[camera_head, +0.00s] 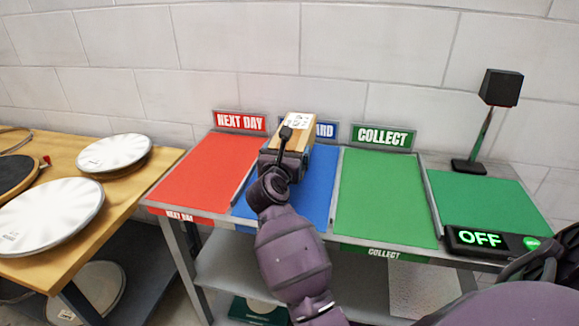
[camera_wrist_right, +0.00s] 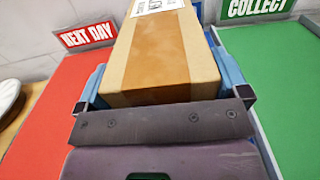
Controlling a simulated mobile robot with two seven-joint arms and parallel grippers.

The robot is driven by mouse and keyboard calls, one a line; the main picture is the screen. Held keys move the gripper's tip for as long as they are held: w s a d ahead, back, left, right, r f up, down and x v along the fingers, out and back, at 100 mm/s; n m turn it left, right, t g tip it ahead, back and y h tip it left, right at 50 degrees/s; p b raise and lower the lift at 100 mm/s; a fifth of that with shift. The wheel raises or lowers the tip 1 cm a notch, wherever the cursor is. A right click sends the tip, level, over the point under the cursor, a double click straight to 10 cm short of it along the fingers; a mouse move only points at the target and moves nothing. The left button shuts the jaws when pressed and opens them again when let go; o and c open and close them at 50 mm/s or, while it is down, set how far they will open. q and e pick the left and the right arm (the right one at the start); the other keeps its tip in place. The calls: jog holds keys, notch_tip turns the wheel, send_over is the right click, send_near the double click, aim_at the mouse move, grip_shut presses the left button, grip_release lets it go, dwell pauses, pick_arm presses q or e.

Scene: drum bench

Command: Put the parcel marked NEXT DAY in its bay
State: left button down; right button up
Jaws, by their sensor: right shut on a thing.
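A brown cardboard parcel (camera_head: 297,126) with a white label is held by my right gripper (camera_head: 286,158). In the right wrist view the parcel (camera_wrist_right: 160,55) sits between the blue fingers, and its label is cut off at the top and only partly legible. The parcel is over the far part of the blue bay (camera_head: 312,185); I cannot tell its height above it. The empty red NEXT DAY bay (camera_head: 205,172) lies just left, with its red sign (camera_head: 240,121) behind; the red bay (camera_wrist_right: 50,125) also shows in the wrist view. My left gripper is out of view.
The blue bay's sign (camera_head: 326,131) is partly hidden by the parcel. The green COLLECT bay (camera_head: 385,195) is empty. Further right are a green pad (camera_head: 488,200), an OFF display (camera_head: 480,240) and a black post. A wooden table (camera_head: 120,215) with round drum heads stands left.

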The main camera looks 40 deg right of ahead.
notch_tip(320, 180, up, 12)
jog(key=shift+f+p, duration=0.2)
jog(key=shift+p, duration=0.85)
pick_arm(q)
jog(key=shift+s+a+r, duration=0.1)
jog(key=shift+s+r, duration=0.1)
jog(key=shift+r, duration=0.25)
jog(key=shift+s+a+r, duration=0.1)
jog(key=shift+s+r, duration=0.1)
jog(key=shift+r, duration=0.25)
pick_arm(e)
jog(key=shift+r, duration=0.75)
